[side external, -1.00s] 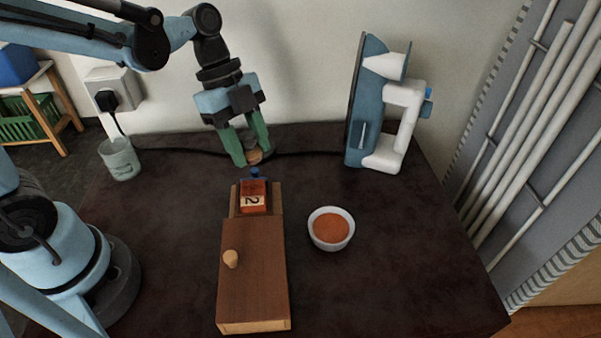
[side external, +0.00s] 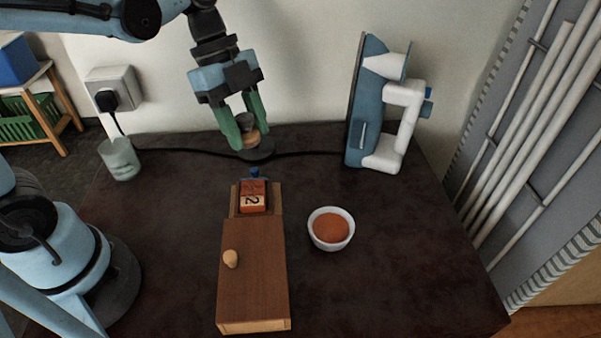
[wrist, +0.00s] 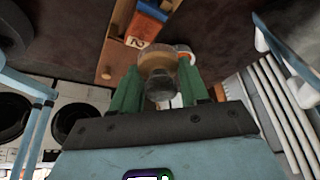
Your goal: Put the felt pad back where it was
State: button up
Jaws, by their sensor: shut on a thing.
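My gripper (side external: 251,138) has its green fingers shut on a small round thing with a tan middle and dark grey end (side external: 249,123). It also shows between the fingers in the wrist view (wrist: 160,84). No piece is clearly recognisable as the felt pad. A wooden box (side external: 252,270) with a knobbed lid lies in front of the gripper. An orange-red block marked 2 (side external: 252,197) sits at its uncovered far end.
A white bowl of orange stuff (side external: 331,229) stands right of the box. A blue and white device (side external: 385,110) stands at the back right. A glass cup (side external: 119,159) stands at the back left. A black cable runs along the back. The right front of the dark tabletop is clear.

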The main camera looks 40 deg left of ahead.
jog(key=s+d+f+m+g, duration=0.1)
jog(key=s+d+m, duration=0.2)
jog(key=d, duration=0.5)
jog(key=s+d+f+m+g, duration=0.1)
jog(key=s+d+m, duration=0.2)
jog(key=d, duration=0.5)
jog(key=s+d+f+m+g+y, duration=0.15)
jog(key=s+d+m, duration=0.35)
jog(key=s+d, duration=0.65)
send_over(343, 314)
jog(key=w, duration=0.1)
jog(key=shift+y, duration=0.35)
jog(key=f, duration=0.7)
jog(key=shift+a, duration=0.35)
jog(key=shift+w+f, duration=0.1)
jog(key=shift+f, duration=1.9)
jog(key=shift+f, duration=0.1)
jog(key=o, duration=1)
